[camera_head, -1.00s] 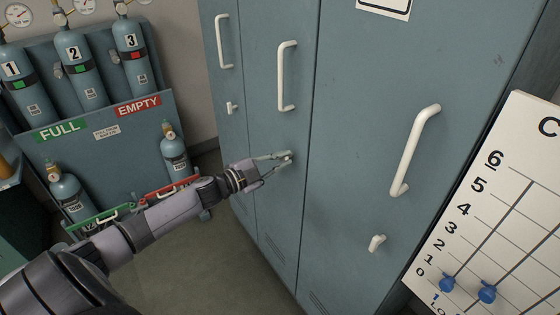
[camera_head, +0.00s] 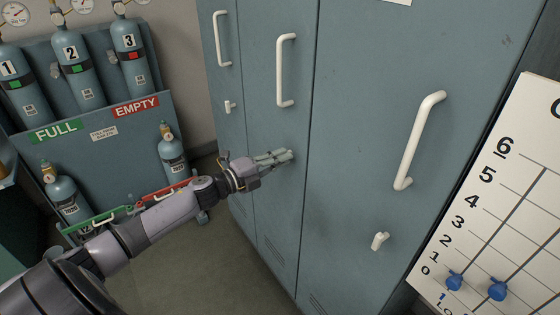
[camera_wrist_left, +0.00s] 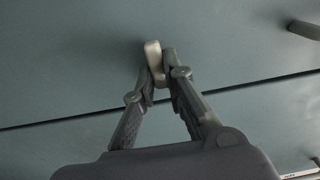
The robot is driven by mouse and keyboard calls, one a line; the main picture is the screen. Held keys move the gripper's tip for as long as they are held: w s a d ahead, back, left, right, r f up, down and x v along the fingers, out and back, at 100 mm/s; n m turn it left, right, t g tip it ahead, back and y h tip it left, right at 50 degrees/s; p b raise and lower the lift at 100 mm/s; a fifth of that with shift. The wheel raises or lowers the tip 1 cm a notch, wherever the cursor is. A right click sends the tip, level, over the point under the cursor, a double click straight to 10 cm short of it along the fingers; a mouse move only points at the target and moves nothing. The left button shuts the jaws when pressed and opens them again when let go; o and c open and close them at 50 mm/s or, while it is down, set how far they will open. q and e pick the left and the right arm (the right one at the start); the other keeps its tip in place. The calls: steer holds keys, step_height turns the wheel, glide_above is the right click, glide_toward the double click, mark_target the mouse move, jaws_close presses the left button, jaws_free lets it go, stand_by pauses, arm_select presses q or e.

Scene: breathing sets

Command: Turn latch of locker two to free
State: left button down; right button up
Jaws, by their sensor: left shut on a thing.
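The middle locker door (camera_head: 272,130), with a tall white handle (camera_head: 285,70), stands in the head view between a narrower door and a wider one. My left gripper (camera_head: 287,155) is at this door, below its handle. In the left wrist view its fingers (camera_wrist_left: 158,72) are shut on a small pale latch (camera_wrist_left: 153,57), whose end shows between the fingertips. In the head view the fingers hide most of this latch. My right gripper is not in view.
The left door has a small latch (camera_head: 229,106), and the right door has another latch (camera_head: 380,241) below its handle (camera_head: 417,140). A chart board with blue knobs (camera_head: 498,290) is at the right. Gas cylinders (camera_head: 75,62) stand in a rack at the left.

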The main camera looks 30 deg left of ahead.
arm_select(q)
steer(key=shift+f, duration=0.1)
stand_by(0.3)
steer(key=c, duration=1.6)
jaws_free()
steer(key=shift+c, duration=0.2)
steer(key=v, duration=1.2)
